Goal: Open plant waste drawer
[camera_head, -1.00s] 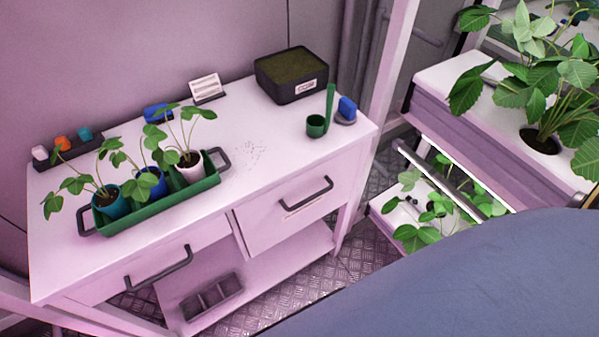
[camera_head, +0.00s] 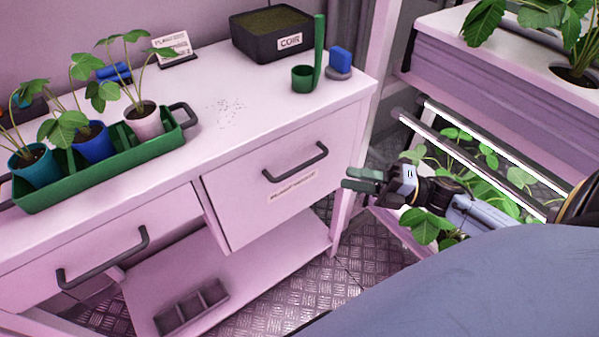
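The white bench has a deep right drawer (camera_head: 235,213) with a dark bar handle (camera_head: 297,163) and a small label (camera_head: 293,188) below it, too blurred to read. This drawer looks closed. A shallower left drawer (camera_head: 60,247) has its own dark handle (camera_head: 103,258) and also looks closed. My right gripper (camera_head: 362,180) is to the right of the right drawer's handle, apart from it, with its green fingers pointing left. The fingers lie close together in this view, and their gap is hard to judge. Nothing shows between them. My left gripper is not in view.
On the bench top (camera_head: 215,140) stand a green tray (camera_head: 100,180) with potted plants, a coir box (camera_head: 268,45), a green scoop (camera_head: 303,78) and a blue item (camera_head: 341,61). A plant rack (camera_head: 480,100) is at the right. A divided dark tray (camera_head: 192,306) sits on the lower shelf.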

